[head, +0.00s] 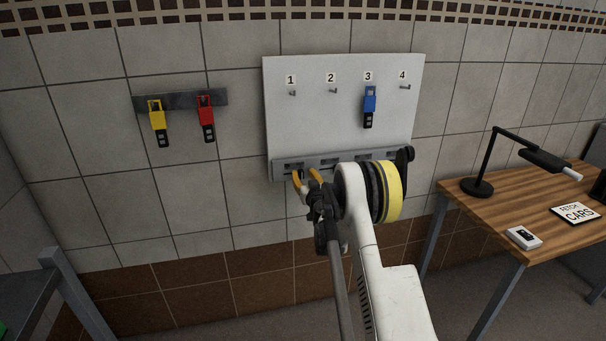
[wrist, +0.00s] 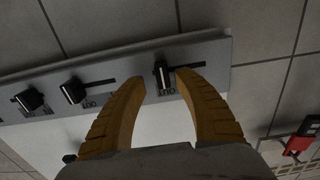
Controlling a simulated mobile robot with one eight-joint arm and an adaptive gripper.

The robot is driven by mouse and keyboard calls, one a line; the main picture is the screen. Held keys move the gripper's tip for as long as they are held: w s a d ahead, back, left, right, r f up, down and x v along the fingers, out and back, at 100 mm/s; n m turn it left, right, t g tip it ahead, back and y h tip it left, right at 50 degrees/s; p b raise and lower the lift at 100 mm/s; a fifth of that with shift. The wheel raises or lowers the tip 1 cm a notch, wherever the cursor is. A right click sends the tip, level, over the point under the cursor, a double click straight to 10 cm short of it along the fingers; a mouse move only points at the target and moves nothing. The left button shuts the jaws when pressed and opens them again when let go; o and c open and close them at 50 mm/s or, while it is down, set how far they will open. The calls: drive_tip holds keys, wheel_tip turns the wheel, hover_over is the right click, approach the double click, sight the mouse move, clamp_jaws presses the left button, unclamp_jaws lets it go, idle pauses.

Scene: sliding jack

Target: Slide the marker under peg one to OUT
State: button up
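The white board (head: 345,115) has pegs numbered 1 to 4, with a grey slotted strip (head: 375,157) along its bottom. Peg one (head: 292,93) is bare. In the wrist view, turned about upside down, the marker under peg one (wrist: 163,77) is a small black block with a pale end. It sits in a dark slot, most of which runs to picture right. My gripper (head: 306,173) partly hides that slot in the head view.
Two more markers (wrist: 73,91) (wrist: 30,100) sit along the strip. A blue tag (head: 369,105) hangs on peg 3. Yellow (head: 157,116) and red (head: 206,117) tags hang on a rail at left. A wooden desk (head: 490,215) with a lamp stands at right.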

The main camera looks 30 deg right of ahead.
drive_tip(key=v, duration=1)
drive_tip(key=shift+s, duration=0.35)
drive_tip(key=shift+r, duration=0.1)
